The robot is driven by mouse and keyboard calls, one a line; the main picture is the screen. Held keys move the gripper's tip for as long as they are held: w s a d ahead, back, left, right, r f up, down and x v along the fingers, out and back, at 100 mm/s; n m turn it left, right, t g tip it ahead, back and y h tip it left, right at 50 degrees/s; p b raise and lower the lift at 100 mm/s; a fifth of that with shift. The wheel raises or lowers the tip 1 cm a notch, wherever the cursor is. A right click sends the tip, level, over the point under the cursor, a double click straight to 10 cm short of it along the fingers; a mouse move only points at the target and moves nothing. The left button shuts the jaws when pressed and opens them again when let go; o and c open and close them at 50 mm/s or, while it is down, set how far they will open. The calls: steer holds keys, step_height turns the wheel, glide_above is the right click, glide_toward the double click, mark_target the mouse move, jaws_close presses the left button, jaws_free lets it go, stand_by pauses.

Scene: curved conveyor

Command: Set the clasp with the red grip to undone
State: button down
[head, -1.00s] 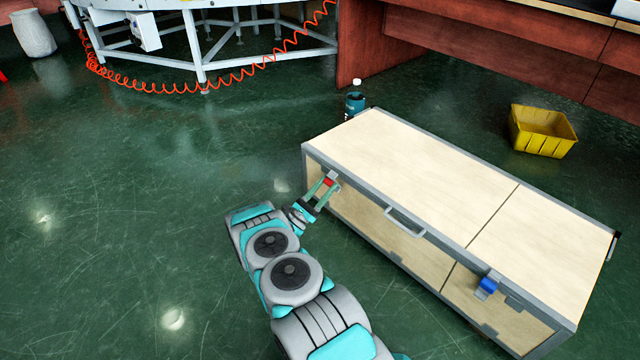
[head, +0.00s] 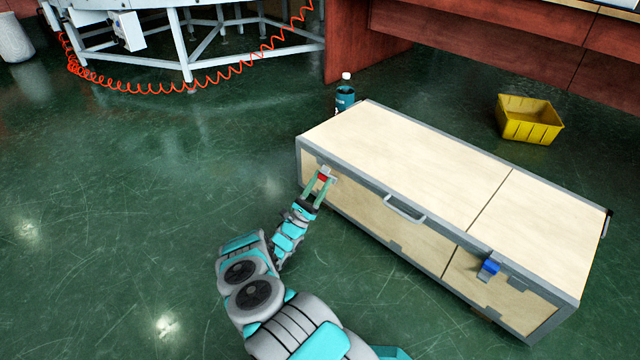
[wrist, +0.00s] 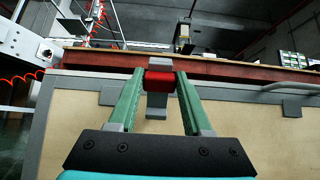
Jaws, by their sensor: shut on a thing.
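A long wooden case (head: 395,150) with grey metal edges stands on the floor. The clasp with the red grip (head: 324,178) is at the left end of its front face. In the wrist view the red grip (wrist: 159,81) sits between the green fingers, on a grey clasp plate that runs up toward the lid edge. My gripper (head: 322,183) is shut on the red grip; in the wrist view my gripper (wrist: 160,80) has a finger against each side of it. Whether the clasp's hook is free of the lid cannot be told.
A second clasp with a blue grip (head: 489,268) is at the right of the front face. A grey handle (head: 404,210) lies between them. A bottle (head: 345,93) stands behind the case, a yellow bin (head: 528,120) beyond it. Floor to the left is clear.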

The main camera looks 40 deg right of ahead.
steer(key=shift+f+t, duration=0.1)
steer(key=shift+t, duration=0.2)
steer(key=shift+c, duration=1.6)
jaws_free()
steer(key=s+a+b, duration=0.1)
steer(key=a, duration=1.2)
steer(key=shift+f, duration=0.3)
steer(key=shift+d, duration=0.1)
steer(key=shift+c, duration=0.3)
